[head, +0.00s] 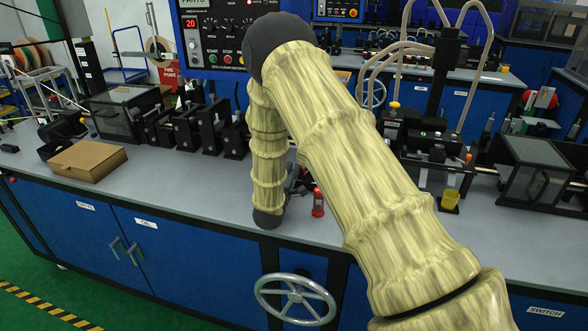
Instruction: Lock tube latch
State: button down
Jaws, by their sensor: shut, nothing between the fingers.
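My arm crosses the middle of the head view and bends down to a dark wrist joint low over the bench. My gripper (297,186) shows only as a small dark shape just right of the wrist, partly hidden behind the arm. It appears shut, with nothing seen in it. A small red object with a dark top (318,203) stands on the bench just right of it; a gap or contact between them cannot be made out. I cannot clearly identify the tube latch; my arm covers much of the machine behind.
A brown cardboard box (88,160) lies on the bench at left, with black machine blocks (190,128) behind. A handwheel (296,299) sticks out at the bench front. The left front bench top is clear.

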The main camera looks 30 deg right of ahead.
jog(key=shift+s+d, duration=0.2)
jog(key=shift+s, duration=0.8)
jog(key=shift+a, duration=0.1)
jog(key=w+a, duration=0.2)
jog(key=shift+w+a+r, duration=0.15)
jog(key=shift+a, duration=0.45)
jog(key=s+a, duration=0.1)
jog(key=s, duration=0.2)
jog(key=s+a+b, duration=0.1)
jog(key=s, duration=0.2)
jog(key=s+a, duration=0.1)
jog(key=s, duration=0.2)
jog(key=shift+s+b, duration=0.15)
jog(key=shift+b, duration=0.2)
